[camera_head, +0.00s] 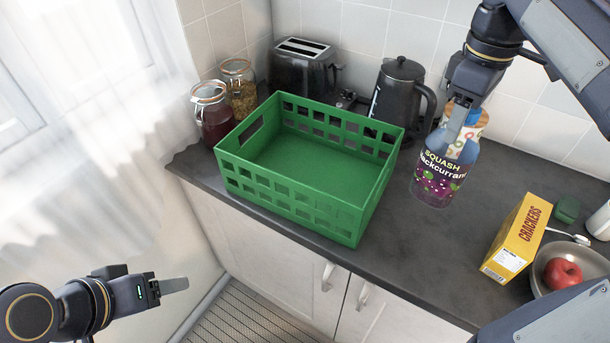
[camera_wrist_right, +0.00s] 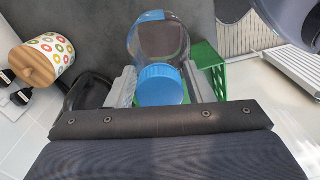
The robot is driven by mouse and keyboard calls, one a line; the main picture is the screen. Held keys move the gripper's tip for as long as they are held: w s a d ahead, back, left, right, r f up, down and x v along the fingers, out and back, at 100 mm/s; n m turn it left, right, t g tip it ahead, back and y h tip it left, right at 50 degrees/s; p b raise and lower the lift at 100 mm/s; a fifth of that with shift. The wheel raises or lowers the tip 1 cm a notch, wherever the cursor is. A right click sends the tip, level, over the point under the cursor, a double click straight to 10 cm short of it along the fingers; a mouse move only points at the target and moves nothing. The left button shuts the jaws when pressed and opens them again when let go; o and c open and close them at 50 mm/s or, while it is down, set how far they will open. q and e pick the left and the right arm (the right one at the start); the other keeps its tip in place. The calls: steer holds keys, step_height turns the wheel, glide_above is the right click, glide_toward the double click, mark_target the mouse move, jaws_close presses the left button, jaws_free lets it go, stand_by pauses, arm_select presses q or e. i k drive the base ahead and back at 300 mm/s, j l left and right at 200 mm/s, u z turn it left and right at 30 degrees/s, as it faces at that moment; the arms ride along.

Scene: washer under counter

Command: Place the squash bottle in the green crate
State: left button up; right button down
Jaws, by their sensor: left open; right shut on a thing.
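The squash bottle (camera_head: 442,172) is clear with a purple blackcurrant label and a blue cap. It is nearly upright to the right of the green crate (camera_head: 300,222), outside it. My right gripper (camera_head: 456,125) is shut on the bottle near its top; I cannot tell whether its base clears the counter. In the right wrist view the bottle (camera_wrist_right: 160,45) sits between the fingers, with part of the crate (camera_wrist_right: 208,58) behind. The crate stands on the counter, its visible floor empty. My left gripper (camera_head: 172,286) is open and empty, low at the left, off the counter.
A patterned canister (camera_wrist_right: 50,48) is behind the bottle. A crackers box (camera_head: 517,238) and a bowl with a red apple (camera_head: 562,271) are at the right.

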mark_target(291, 158)
steer(key=k+j+u, duration=0.1)
steer(key=j+u, duration=0.3)
steer(key=i+j, duration=0.15)
steer(key=i, duration=0.7)
steer(key=j+u, duration=0.05)
